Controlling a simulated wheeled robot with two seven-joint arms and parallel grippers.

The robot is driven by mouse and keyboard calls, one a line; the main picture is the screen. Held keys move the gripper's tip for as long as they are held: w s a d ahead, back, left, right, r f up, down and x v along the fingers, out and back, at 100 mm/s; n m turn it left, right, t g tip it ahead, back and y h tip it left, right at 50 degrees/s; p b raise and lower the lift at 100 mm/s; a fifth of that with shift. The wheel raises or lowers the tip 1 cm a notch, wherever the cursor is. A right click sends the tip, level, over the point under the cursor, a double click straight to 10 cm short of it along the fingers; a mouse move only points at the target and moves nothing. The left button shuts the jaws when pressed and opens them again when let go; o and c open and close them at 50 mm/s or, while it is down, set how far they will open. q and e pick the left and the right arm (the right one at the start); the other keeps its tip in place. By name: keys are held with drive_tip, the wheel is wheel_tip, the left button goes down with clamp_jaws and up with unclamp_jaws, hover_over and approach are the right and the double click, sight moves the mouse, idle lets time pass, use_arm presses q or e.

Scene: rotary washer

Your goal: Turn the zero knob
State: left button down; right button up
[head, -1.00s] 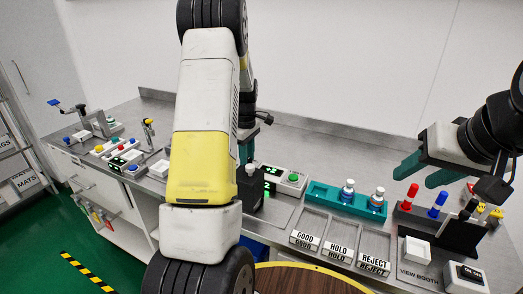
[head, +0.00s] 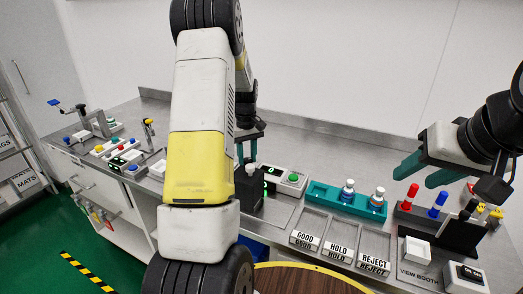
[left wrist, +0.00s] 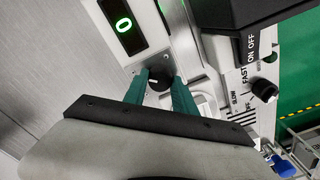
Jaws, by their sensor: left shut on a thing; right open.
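The zero knob (left wrist: 158,84), small and dark, sits on a light panel below a black display (left wrist: 123,25) that reads a green 0 in the left wrist view. My left gripper (left wrist: 160,77) has its teal fingers on either side of this knob and is shut on it. In the head view my left gripper (head: 247,150) is at the device with the green digits (head: 269,171), partly behind my own arm; the knob cannot be made out there. My right gripper (head: 422,172) is open and empty above the right part of the bench.
A second black knob (left wrist: 264,90) marked SLOW and FAST and an ON/OFF switch panel lie to the right in the left wrist view. In the head view a green button (head: 293,177), a teal rack (head: 325,197) with two vials and the labelled trays (head: 372,248) stand to the right.

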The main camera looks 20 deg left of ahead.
sight(248, 160)
idle(0.5)
use_arm(q)
drive_tip(key=c, duration=1)
unclamp_jaws()
wheel_tip(248, 160, up, 7)
drive_tip(key=shift+r, duration=0.4)
